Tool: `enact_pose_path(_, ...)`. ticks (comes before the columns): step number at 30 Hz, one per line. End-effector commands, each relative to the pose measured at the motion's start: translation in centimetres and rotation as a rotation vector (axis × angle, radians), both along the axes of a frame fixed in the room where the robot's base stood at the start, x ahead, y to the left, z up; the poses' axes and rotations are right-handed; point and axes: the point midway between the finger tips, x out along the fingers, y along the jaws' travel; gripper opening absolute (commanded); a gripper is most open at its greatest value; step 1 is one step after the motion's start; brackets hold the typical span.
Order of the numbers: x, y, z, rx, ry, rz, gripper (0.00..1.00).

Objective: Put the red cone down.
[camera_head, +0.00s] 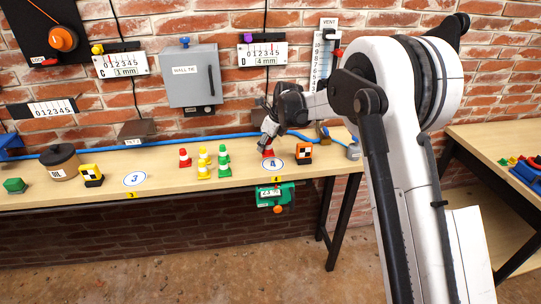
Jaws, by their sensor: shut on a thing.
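My gripper (267,131) is over the bench near its right part, pointing down. It is shut on a red cone (267,151), whose lower part shows below the fingers. The cone is just left of and behind the blue-ringed spot marked 4 (276,164). I cannot tell whether its base touches the bench top (235,178). A second red cone (185,158) with a white band stands upright further left. The fingers hide the top of the held cone.
Yellow cones (203,160) and green cones (223,160) stand left of my gripper. A black-and-yellow marker block (91,175) and an orange one (304,154) are on the bench. A blue hose (240,136) runs along the back. Spot 3 (135,179) is clear.

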Motion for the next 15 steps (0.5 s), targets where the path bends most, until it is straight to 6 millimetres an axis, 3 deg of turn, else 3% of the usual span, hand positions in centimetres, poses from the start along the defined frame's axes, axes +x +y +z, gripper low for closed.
enact_pose_path(6,0.7,-1.8,-1.2,0.0,0.0,0.0,0.0)
enact_pose_path(11,0.8,-1.9,-2.2,0.0,0.0,0.0,0.0)
enact_pose_path(15,0.8,-1.8,-4.1,0.0,0.0,0.0,0.0)
